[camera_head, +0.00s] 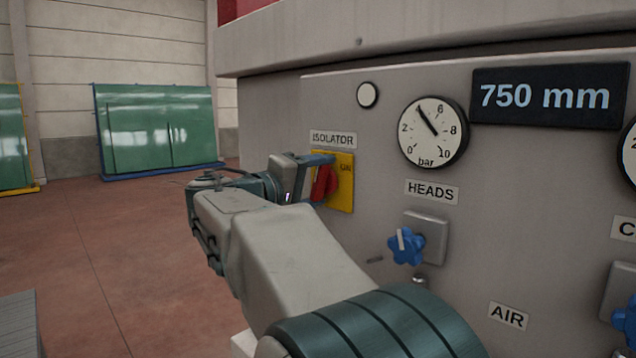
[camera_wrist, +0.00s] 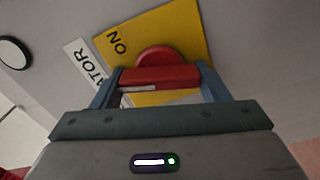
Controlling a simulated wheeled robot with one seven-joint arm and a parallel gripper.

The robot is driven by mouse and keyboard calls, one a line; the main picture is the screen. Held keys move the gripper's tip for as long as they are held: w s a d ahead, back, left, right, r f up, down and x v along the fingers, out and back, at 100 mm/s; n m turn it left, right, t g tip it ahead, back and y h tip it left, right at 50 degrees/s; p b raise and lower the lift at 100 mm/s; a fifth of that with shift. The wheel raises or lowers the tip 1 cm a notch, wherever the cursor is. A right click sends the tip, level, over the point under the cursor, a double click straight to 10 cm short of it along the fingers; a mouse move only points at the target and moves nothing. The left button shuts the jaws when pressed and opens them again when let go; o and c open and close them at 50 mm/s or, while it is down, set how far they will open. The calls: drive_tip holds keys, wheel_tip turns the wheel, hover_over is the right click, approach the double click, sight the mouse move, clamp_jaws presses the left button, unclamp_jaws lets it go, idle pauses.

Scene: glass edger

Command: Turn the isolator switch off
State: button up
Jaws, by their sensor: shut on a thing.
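The isolator switch is a red knob (camera_head: 324,183) on a yellow plate (camera_head: 345,192) marked ON, under an ISOLATOR label (camera_head: 333,139) on the grey machine panel. My gripper (camera_head: 318,172) is at the knob, reaching in from the left and covering part of it. In the wrist view my gripper (camera_wrist: 158,84) has its two blue-grey fingers on either side of the red knob (camera_wrist: 160,74), shut on its bar. The yellow plate (camera_wrist: 180,35) shows behind it, with the word ON near its upper left corner.
A blue HEADS knob (camera_head: 405,247) juts out below and right of the switch. A bar gauge (camera_head: 433,131), a 750 mm display (camera_head: 548,96) and a blue AIR-side knob (camera_head: 626,320) are further right. Open floor (camera_head: 110,265) lies to the left, with green glass sheets (camera_head: 157,128) behind.

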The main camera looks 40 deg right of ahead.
drive_tip(key=shift+n, duration=1.6)
drive_tip(key=shift+f, duration=0.1)
drive_tip(key=o, duration=1)
drive_tip(key=shift+c, duration=0.2)
drive_tip(key=s+a, duration=0.1)
drive_tip(key=a, duration=1.2)
drive_tip(key=shift+a+b, duration=0.4)
drive_tip(key=shift+b, duration=0.05)
drive_tip(key=shift+f, duration=0.1)
